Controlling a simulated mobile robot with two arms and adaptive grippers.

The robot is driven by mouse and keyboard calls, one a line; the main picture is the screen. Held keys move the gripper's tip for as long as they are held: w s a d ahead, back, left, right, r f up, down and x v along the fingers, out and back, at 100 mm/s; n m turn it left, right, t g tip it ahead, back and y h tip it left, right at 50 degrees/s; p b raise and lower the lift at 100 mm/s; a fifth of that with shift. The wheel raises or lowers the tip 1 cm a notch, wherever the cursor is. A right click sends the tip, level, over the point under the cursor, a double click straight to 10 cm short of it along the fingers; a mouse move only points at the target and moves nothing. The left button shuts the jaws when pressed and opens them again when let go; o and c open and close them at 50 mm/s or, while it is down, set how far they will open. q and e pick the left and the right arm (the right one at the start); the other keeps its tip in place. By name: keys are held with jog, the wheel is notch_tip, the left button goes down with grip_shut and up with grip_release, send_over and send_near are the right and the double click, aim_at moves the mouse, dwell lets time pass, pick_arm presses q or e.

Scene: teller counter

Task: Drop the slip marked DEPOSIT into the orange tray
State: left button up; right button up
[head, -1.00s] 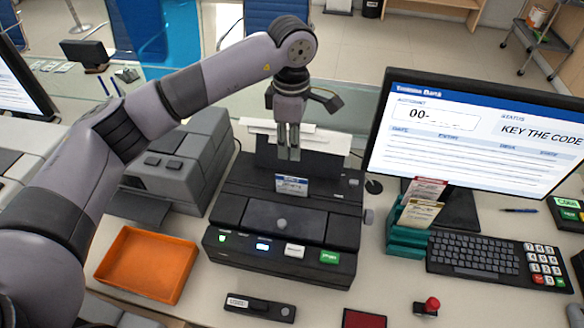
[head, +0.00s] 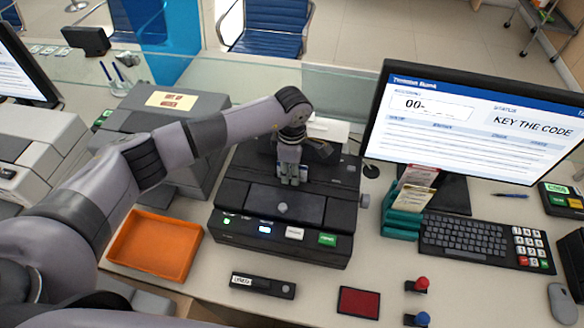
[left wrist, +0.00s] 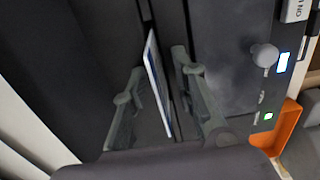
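My left gripper (head: 291,176) is low over the black machine (head: 232,197), its fingers pointing down. In the left wrist view, a thin white and blue slip (left wrist: 158,85) stands on edge between the fingers. The fingers (left wrist: 163,105) are apart, with a gap on both sides of the slip. In the head view the fingers mostly cover the slip, and I cannot read its marking. The orange tray (head: 155,246) lies left of the machine and looks empty. Part of it also shows in the left wrist view (left wrist: 288,127). My right gripper is not in view.
A green holder (head: 403,222) with red and cream cards stands right of the machine, before the monitor (head: 470,130). A keyboard (head: 470,238) is further right. A black stapler-like bar (head: 263,285), red pad (head: 359,302) and stamps (head: 419,285) lie in front. Grey machines stand left.

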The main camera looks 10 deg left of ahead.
pick_arm(q)
jog(key=shift+c, duration=0.5)
grip_shut()
dwell(0.3)
jog(key=shift+r, duration=0.1)
jog(key=shift+r+p, duration=2.05)
jog(key=shift+r, duration=1.9)
jog(key=shift+r+p, duration=0.75)
jog(key=shift+r, duration=0.95)
